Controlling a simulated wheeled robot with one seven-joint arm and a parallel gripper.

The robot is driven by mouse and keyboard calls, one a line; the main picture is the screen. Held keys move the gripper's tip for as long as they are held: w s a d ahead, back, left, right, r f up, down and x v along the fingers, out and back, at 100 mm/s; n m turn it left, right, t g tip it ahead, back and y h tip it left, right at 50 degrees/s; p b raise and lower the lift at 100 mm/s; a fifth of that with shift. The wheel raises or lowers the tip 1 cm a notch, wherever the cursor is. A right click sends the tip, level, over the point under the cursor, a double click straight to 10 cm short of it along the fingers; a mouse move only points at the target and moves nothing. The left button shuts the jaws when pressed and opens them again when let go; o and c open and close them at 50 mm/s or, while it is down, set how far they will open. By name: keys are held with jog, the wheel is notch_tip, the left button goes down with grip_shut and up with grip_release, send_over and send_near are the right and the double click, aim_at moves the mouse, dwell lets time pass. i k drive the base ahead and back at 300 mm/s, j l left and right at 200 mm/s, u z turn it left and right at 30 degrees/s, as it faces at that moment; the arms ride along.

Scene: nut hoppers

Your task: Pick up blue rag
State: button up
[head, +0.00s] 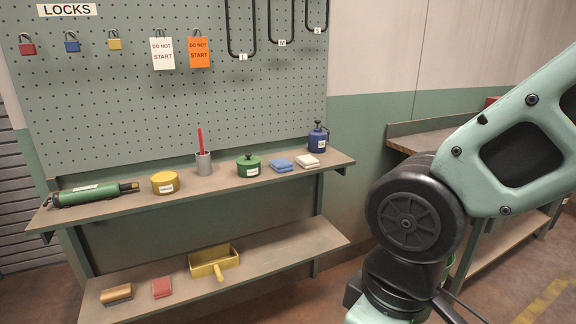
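The blue rag (281,165) is a small folded cloth lying flat on the upper shelf (225,188), right of the middle. A green round container stands to its left and a folded white rag (307,160) lies close to its right. Nothing covers the blue rag from above. My arm fills the right side of the head view, but my gripper is not in view. I cannot see whether it is open or holding anything.
A green tin (248,166) and a blue can (318,137) flank the rags. A pegboard (180,100) with locks and tags rises behind. A workbench (420,142) stands at right.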

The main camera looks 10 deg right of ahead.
aim_at(282, 164)
jog(key=i+l, duration=0.2)
jog(key=i, duration=0.2)
jog(key=i+l, duration=0.2)
jog(key=i, duration=0.2)
jog(key=i+l, duration=0.15)
jog(key=i, duration=0.25)
jog(key=i+l, duration=0.2)
jog(key=i, duration=0.2)
